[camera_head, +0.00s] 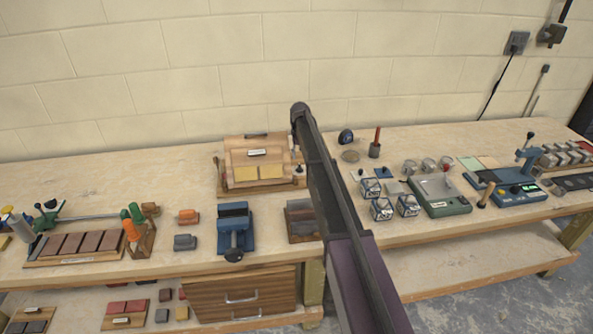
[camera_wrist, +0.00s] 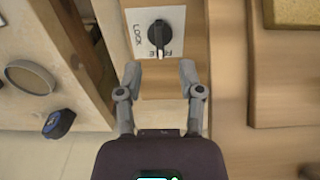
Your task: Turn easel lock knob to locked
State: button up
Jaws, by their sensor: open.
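The easel lock knob (camera_wrist: 160,34) is black and round with a raised grip bar. It sits on a white plate (camera_wrist: 139,42) marked LOCK on the left and, partly hidden, FREE at the lower right. The bar's narrow end points down in the wrist view, toward the FREE side. My gripper (camera_wrist: 161,74) is open and empty, its two fingertips just below the knob and apart from it. In the head view the wooden easel (camera_head: 232,160) stands at the back of the bench. My arm covers its right side there and my fingers cannot be made out.
A blue tape measure (camera_wrist: 59,123) and a round disc (camera_wrist: 29,76) lie left of the knob in the wrist view. A blue vise (camera_head: 234,225) stands before the easel. Wire-frame cubes (camera_head: 381,209) and a green scale (camera_head: 440,196) stand right of my arm.

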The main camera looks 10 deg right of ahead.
aim_at(300, 168)
jog(key=shift+f+b, duration=2.45)
jog(key=shift+f, duration=0.3)
